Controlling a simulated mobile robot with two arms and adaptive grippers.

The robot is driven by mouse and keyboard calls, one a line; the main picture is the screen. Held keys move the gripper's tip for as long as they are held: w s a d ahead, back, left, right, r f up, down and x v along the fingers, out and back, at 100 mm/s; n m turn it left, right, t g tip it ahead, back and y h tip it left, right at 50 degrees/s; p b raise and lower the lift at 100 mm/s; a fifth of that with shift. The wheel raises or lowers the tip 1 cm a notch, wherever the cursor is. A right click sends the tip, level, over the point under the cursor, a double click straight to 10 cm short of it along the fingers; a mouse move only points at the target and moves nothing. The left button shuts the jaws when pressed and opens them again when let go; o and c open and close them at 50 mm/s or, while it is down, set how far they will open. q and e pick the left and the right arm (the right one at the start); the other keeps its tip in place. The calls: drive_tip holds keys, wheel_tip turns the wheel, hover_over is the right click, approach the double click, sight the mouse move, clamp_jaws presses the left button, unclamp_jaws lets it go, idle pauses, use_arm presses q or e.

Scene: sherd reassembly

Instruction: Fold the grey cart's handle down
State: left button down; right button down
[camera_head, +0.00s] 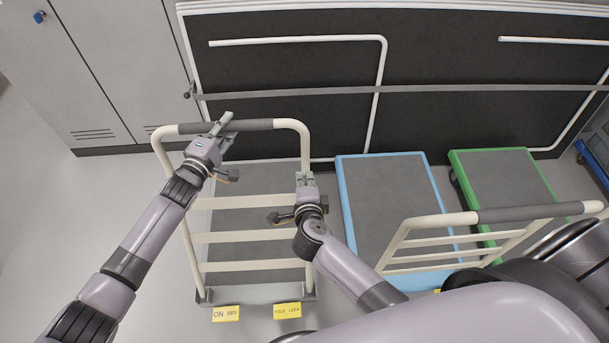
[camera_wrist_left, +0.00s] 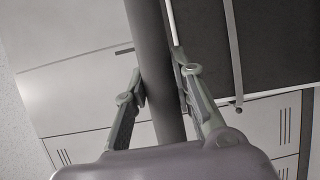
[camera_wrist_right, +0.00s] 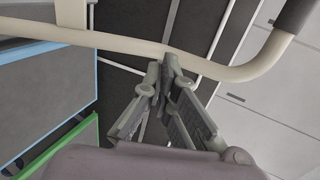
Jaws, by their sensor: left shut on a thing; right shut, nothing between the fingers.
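The grey cart (camera_head: 238,221) stands left of centre in the head view. Its cream handle (camera_head: 294,133) is up, with several cross rungs and a dark grey grip sleeve (camera_head: 255,125) on the top bar. My left gripper (camera_head: 221,127) is shut on the sleeve; the left wrist view shows the fingers on both sides of the grey bar (camera_wrist_left: 165,110). My right gripper (camera_head: 306,180) is shut and empty by the handle's right post. In the right wrist view its tips (camera_wrist_right: 165,68) are close to the cream tube (camera_wrist_right: 120,42); I cannot tell whether they touch.
Yellow labels reading ON OFF (camera_head: 226,314) and FOLD LOCK (camera_head: 287,311) lie at the cart's near edge. A blue-edged cart (camera_head: 385,190) and a green-edged cart (camera_head: 500,175) stand to the right. A dark panel (camera_head: 290,70) and lockers (camera_head: 75,80) stand behind.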

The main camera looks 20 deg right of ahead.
use_arm(q)
drive_tip(key=shift+s+f, duration=0.1)
drive_tip(key=shift+f, duration=0.25)
use_arm(e)
drive_tip(key=shift+x, duration=0.95)
